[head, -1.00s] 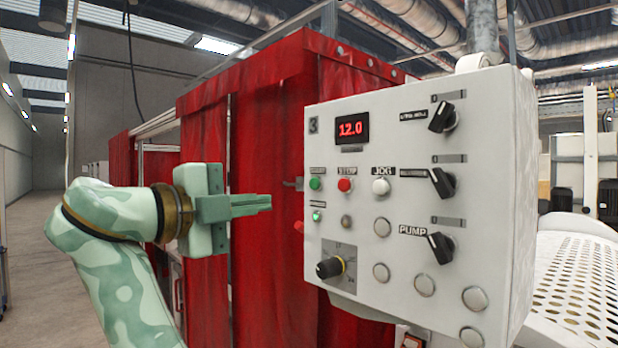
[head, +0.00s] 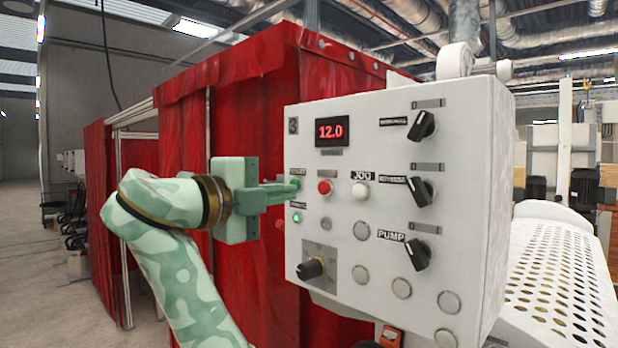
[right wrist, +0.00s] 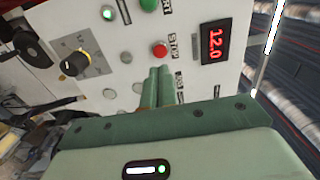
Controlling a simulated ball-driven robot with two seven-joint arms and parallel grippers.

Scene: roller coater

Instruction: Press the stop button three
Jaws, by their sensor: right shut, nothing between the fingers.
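The control box (head: 400,110) is white, marked 3, and its display reads 12.0. The red stop button (head: 325,187) is on its front, left of a white jog button (head: 361,191). My right gripper (head: 297,186) is shut and empty, its fingers pointing at the panel just left of the stop button in the head view. In the right wrist view the closed fingertips (right wrist: 159,70) lie just below the red stop button (right wrist: 160,50). Whether they touch the panel I cannot tell. The fingertips hide the green start button in the head view. My left gripper is not in view.
Black selector knobs (head: 421,192) line the panel's right side, and a dial (head: 311,268) sits lower left. The green start button (right wrist: 148,4) shows in the right wrist view. Red curtains (head: 265,100) hang behind my arm. A perforated white guard (head: 560,280) stands at right.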

